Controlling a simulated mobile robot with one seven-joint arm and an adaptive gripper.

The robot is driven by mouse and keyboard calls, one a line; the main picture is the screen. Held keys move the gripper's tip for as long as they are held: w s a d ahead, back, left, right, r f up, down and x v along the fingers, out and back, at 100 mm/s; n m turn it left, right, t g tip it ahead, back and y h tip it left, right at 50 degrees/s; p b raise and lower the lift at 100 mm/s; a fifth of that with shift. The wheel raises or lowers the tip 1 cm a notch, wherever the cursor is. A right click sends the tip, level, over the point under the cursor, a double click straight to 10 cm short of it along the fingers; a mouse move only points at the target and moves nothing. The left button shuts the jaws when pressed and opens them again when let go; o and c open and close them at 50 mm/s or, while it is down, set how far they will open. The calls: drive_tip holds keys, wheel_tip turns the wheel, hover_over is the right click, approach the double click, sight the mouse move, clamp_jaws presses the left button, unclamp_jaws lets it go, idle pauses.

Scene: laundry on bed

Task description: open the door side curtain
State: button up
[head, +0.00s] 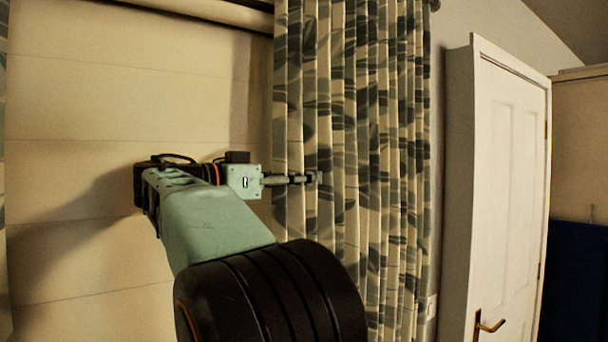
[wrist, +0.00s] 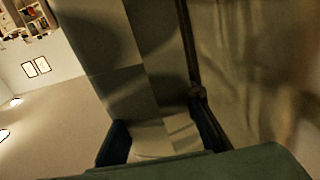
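The patterned leaf-print curtain (head: 350,130) hangs in folds beside the white door (head: 510,180), in the right half of the head view. My gripper (head: 316,178) reaches in from the left, pointing right, with its fingertips in front of the curtain's left part. The fingers look thin and edge-on there, so their opening is unclear. I cannot tell whether they touch the cloth. In the wrist view, a blurred, close brownish surface, perhaps the curtain (wrist: 265,70), fills the right side.
A cream blind (head: 110,100) covers the window area behind my arm. The door has a handle (head: 489,325) at lower right. A dark blue surface (head: 572,285) stands beyond the door. Picture frames (wrist: 36,68) and shelves (wrist: 30,18) show at the wrist view's left.

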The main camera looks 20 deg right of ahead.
drive_tip(key=shift+d, duration=0.2)
drive_tip(key=shift+c, duration=0.3)
clamp_jaws()
